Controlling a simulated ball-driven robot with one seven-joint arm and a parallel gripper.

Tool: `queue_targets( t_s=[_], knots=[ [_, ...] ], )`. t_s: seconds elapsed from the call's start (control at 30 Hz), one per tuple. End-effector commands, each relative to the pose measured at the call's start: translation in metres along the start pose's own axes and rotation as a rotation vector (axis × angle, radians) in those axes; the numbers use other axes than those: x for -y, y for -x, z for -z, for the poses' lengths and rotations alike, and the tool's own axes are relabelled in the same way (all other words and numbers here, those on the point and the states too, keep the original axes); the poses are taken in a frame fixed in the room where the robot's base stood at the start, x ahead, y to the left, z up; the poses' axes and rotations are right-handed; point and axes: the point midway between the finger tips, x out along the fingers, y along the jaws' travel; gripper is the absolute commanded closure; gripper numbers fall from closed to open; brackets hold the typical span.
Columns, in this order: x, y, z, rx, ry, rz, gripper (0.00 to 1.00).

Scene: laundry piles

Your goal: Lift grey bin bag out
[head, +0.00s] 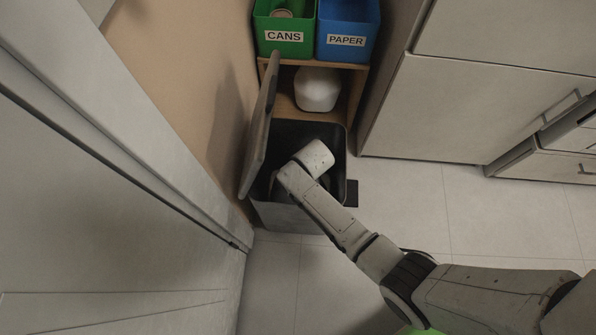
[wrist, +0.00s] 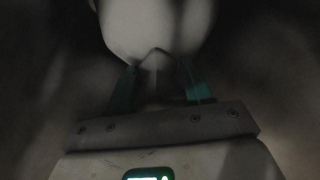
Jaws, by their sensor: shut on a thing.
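The bin (head: 282,217) stands on the floor with its lid (head: 258,130) raised at the left. My arm reaches down into it in the head view, and the bin and arm hide my gripper there. In the dark wrist view, the grey bin bag (wrist: 155,25) shows as a pale rounded bulk narrowing to a gathered neck. The two teal fingers of my gripper (wrist: 158,68) are either side of that neck, shut on it. How far down the bag sits in the bin is hard to tell in the head view.
A wooden shelf behind the bin holds a green CANS box (head: 286,28), a blue PAPER box (head: 346,32) and a white rounded container (head: 317,89). Grey cabinets (head: 445,110) stand at right. The tiled floor (head: 400,190) right of the bin is clear.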

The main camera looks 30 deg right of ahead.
Motion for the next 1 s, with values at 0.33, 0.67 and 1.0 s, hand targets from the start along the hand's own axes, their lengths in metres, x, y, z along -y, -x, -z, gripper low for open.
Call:
queue_targets(
  t_s=[0.33,0.67,1.0],
  knots=[
    [0.0000,0.0000,-0.0002,0.000,0.000,0.000,0.89],
    [0.0000,0.0000,-0.0002,0.000,0.000,0.000,1.00],
    [-0.0003,0.0074,0.0044,-0.005,0.001,-0.001,1.00]
  ],
)
